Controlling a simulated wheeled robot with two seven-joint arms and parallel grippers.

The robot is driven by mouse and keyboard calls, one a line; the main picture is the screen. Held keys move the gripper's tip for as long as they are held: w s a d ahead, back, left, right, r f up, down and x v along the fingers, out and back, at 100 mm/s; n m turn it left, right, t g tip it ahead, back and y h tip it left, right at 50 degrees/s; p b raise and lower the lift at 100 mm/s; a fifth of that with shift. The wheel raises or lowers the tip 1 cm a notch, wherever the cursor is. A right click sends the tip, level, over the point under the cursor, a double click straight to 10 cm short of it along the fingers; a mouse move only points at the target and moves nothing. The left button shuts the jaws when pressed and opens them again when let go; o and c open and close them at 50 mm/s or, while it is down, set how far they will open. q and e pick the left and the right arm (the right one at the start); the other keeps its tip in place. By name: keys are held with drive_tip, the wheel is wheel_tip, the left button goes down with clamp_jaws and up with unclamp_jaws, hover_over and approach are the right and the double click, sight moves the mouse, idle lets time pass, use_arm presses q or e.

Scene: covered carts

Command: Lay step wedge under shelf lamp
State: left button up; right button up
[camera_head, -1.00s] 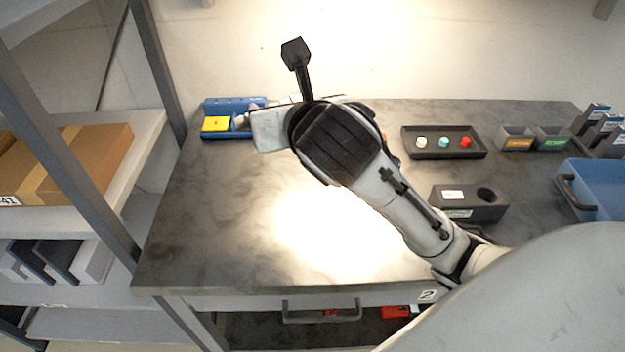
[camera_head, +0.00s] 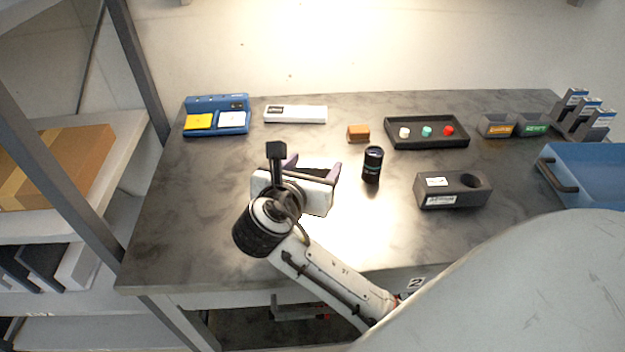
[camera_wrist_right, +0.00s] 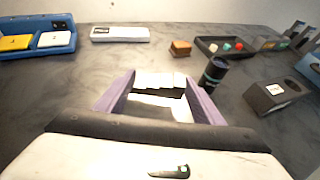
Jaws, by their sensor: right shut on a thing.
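My right gripper (camera_head: 315,164) is over the left-middle of the worktop, its purple-grey fingers pointing toward the back. In the right wrist view, the gripper (camera_wrist_right: 160,78) is shut on a small piece with pale and dark bands, which looks like the step wedge (camera_wrist_right: 158,83). The shelf lamp is out of view; a bright light pool (camera_head: 345,222) lies beside and in front of the gripper. My left gripper is not in view.
On the worktop (camera_head: 190,235) stand a dark cylinder (camera_head: 372,166) just right of the gripper, an orange block (camera_head: 358,133), a white device (camera_head: 296,114), a blue case (camera_head: 217,103), a black tray (camera_head: 427,144), a grey holed block (camera_head: 445,190) and a blue bin (camera_head: 590,178).

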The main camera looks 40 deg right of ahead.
wheel_tip(320, 180, down, 3)
drive_tip(key=shift+f, duration=0.2)
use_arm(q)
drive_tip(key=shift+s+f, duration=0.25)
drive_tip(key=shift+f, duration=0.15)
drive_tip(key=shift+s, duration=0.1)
use_arm(e)
drive_tip(key=o, duration=1.2)
drive_tip(key=shift+f, duration=0.15)
